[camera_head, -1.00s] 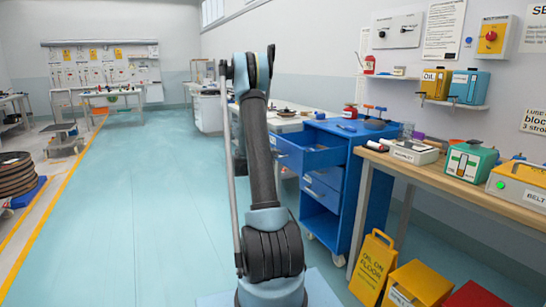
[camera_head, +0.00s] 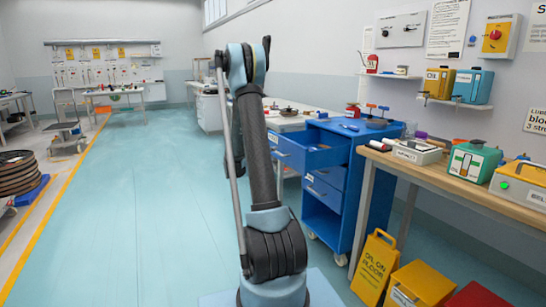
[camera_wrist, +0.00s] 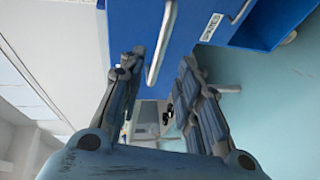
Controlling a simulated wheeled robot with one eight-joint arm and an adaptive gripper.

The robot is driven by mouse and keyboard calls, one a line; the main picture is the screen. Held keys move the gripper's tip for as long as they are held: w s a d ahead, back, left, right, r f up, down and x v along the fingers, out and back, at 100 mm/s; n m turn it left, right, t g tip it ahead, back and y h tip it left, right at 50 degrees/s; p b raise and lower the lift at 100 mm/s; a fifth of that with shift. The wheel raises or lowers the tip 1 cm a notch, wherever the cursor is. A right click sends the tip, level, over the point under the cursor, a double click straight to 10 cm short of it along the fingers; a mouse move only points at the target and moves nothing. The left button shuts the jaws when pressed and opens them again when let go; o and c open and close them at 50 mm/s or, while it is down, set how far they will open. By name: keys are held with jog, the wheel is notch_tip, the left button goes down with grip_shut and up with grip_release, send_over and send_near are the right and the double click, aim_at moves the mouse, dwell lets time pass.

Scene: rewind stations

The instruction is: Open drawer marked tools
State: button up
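A blue drawer cabinet (camera_head: 343,215) stands right of my arm in the head view. Its top drawer (camera_head: 290,152) is pulled out, and a lower drawer (camera_head: 325,192) looks shut. In the wrist view, a blue drawer front with a metal bar handle (camera_wrist: 161,42) is just ahead. My gripper (camera_wrist: 160,68) is open, one finger on each side of the handle's near end; I cannot tell whether they touch. A white label (camera_wrist: 211,27) beside a second handle (camera_wrist: 243,11) shows on the neighbouring front, too small to read. My arm hides the gripper in the head view.
A wooden bench (camera_head: 455,180) with boxes stands right of the cabinet. A yellow floor sign (camera_head: 373,266) and a yellow bin (camera_head: 420,284) stand below it. A white workbench (camera_head: 290,122) lies behind the cabinet.

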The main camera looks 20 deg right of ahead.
jog(key=shift+v, duration=2.3)
jog(key=s+a+r+m+g+y, duration=0.2)
jog(key=s+y, duration=0.1)
jog(key=s, duration=0.8)
jog(key=s+a+r+m+g+y, duration=0.1)
jog(key=s+r+g+y, duration=0.15)
jog(key=s, duration=0.95)
jog(key=s+a+f+y, duration=0.2)
jog(key=s+a+f, duration=0.1)
jog(key=s, duration=0.6)
jog(key=s+a+f+m+g+y, duration=0.1)
jog(key=s+a+f+y, duration=0.2)
jog(key=s+a, duration=0.3)
jog(key=s+a+f+m+y, duration=0.1)
jog(key=s+a+f+y, duration=0.2)
jog(key=s, duration=0.8)
jog(key=shift+s+a+f, duration=0.3)
jog(key=shift+s+a, duration=0.05)
jog(key=shift+a, duration=0.8)
jog(key=shift+d+g, duration=0.1)
jog(key=shift+g, duration=0.15)
